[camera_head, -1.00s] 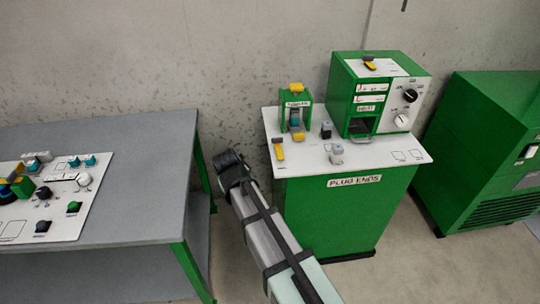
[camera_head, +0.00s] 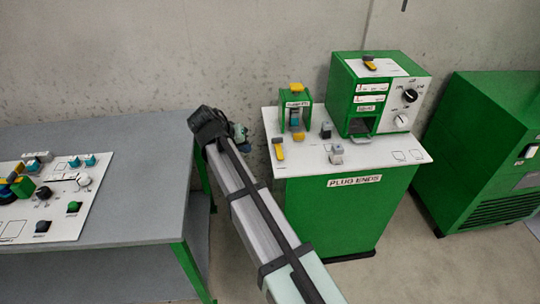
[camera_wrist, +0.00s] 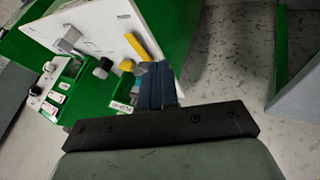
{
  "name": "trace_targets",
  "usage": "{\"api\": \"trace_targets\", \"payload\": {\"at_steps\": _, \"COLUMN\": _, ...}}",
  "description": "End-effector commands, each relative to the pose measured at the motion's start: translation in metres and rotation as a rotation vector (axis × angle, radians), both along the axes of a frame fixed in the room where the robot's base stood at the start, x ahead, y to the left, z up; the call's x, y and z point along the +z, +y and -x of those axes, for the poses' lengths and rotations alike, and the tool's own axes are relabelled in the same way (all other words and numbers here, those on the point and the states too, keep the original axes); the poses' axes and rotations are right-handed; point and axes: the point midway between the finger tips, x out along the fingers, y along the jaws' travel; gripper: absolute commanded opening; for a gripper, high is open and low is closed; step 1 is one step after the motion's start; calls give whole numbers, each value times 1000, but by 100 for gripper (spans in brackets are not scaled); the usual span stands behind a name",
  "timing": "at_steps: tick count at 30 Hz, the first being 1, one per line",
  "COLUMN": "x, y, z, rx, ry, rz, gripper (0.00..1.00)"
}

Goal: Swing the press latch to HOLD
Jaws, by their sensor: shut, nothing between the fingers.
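A small green press (camera_head: 295,110) with a yellow top piece stands on the white top of the green cabinet. A yellow-and-black lever (camera_head: 278,148) sits at the left front of that white top. I cannot tell for certain which yellow part is the latch, and no HOLD mark is readable. My gripper (camera_head: 241,133) is left of the white top, apart from both. In the wrist view my gripper (camera_wrist: 156,68) is shut and empty, its dark blue fingers pointing toward the yellow lever (camera_wrist: 138,46). The fingers partly hide the area beside the small press there.
A larger green machine (camera_head: 343,95) with knobs stands behind. A grey plug (camera_head: 336,154) and a dark block (camera_head: 326,130) are on the white top (camera_head: 380,153). A grey bench (camera_head: 130,215) with a control panel is at left, a green cabinet (camera_head: 490,150) at right.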

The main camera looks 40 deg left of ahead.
Motion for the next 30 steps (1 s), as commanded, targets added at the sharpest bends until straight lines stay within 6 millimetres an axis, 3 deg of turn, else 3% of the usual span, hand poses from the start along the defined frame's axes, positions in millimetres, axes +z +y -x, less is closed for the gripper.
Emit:
{"api": "trace_targets", "payload": {"at_steps": 11, "x": -7, "y": 0, "z": -5, "rx": 1, "ry": 1, "rz": 2, "gripper": 0}}
{"api": "trace_targets", "payload": {"at_steps": 27, "x": -78, "y": -6, "z": -58, "rx": 1, "ry": 2, "rz": 2, "gripper": 0}}
{"api": "trace_targets", "payload": {"at_steps": 30, "x": -81, "y": -15, "z": -67, "rx": 0, "ry": 1, "rz": 1, "gripper": 0}}
